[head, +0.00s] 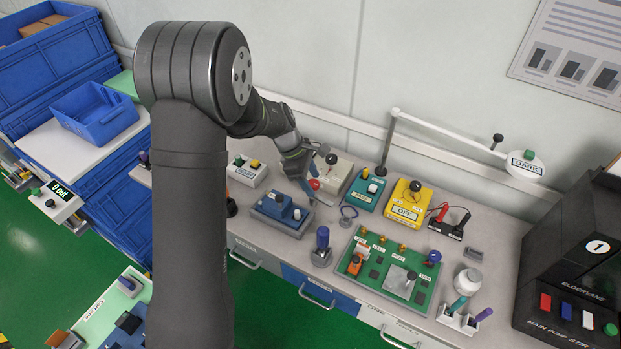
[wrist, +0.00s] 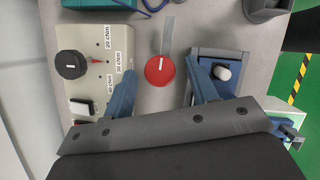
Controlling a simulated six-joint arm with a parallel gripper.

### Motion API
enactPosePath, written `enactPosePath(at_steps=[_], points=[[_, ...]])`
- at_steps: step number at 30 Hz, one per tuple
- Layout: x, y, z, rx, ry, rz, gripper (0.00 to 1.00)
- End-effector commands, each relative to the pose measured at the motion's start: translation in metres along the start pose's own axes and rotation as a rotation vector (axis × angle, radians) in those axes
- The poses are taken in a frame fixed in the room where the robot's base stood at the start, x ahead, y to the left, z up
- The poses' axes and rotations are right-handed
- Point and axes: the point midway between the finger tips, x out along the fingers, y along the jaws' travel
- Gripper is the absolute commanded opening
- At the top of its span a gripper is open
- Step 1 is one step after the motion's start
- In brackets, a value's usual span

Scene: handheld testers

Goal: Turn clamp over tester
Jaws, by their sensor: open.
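A red round knob (wrist: 160,70) with a white line sits at one end of a flat grey strip (wrist: 168,36); I take these to be the clamp. The red knob (head: 314,184) also shows small in the head view. The cream tester (wrist: 92,52), with a black dial and cNm labels, stands left of the knob in the wrist view; it is behind my gripper in the head view (head: 341,176). My gripper (wrist: 160,66) is open, its blue fingers on either side of the knob, with gaps visible. The strip points away from the tester's face. Finger height above the knob is unclear.
A teal box (head: 366,189), a yellow box (head: 405,205) and a green board (head: 383,297) stand to the right. A white post arm (head: 440,136) overhangs the bench.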

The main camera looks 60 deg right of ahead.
Motion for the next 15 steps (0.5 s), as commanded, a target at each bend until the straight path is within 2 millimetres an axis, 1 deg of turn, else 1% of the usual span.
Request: enactPosePath(at_steps=[5,6,8,12,15], points=[[0.0001,0.0,0.0001,0.0,0.0,0.0,0.53],[0.0,0.0,0.0001,0.0,0.0,0.0,0.49],[-0.0001,0.0,0.0001,0.0,0.0,0.0,0.37],[-0.0002,0.0,0.0002,0.001,0.0,0.0,0.1],[-0.0002,0.0,0.0002,0.001,0.0,-0.001,0.1]])
